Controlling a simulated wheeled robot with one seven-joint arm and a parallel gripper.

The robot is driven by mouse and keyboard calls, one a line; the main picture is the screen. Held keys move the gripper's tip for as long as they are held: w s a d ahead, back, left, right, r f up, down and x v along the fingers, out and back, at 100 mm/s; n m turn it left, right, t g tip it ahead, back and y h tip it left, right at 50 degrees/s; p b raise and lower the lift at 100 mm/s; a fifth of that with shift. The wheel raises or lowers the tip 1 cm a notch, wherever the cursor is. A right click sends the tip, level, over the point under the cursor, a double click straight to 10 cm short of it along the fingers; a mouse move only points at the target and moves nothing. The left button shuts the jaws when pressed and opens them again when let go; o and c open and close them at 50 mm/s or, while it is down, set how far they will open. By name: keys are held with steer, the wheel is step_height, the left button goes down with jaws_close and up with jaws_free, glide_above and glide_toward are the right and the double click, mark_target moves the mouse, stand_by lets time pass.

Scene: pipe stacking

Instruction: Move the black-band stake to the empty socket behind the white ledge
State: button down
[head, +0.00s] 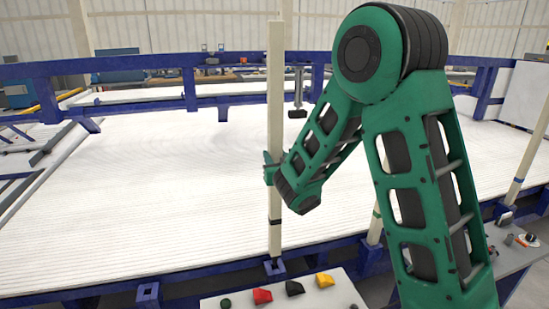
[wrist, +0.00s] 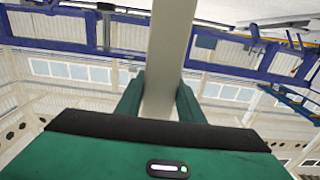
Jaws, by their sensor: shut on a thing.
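The black-band stake (head: 275,100) is a tall cream post, upright, with a dark band near its lower end. My gripper (head: 272,170) is shut on it around mid-height. The wrist view also shows the stake (wrist: 168,60) between the two green fingers (wrist: 160,100). Its lower end is right at a blue socket (head: 274,267) behind the white ledge (head: 335,294); I cannot tell whether it is inside or just above. Another blue socket (head: 148,293) to the left stands empty.
Red (head: 262,296), black (head: 294,288) and yellow (head: 325,280) pieces lie on the ledge. A green-band stake (head: 375,230) stands partly behind my arm. A blue-band stake (head: 530,150) leans at far right. Blue rails frame the wide white bed (head: 130,190).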

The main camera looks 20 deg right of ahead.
steer(key=shift+f, duration=0.15)
stand_by(0.4)
steer(key=shift+f, duration=2.25)
stand_by(0.4)
steer(key=shift+w+f, duration=0.1)
steer(key=shift+f, duration=0.9)
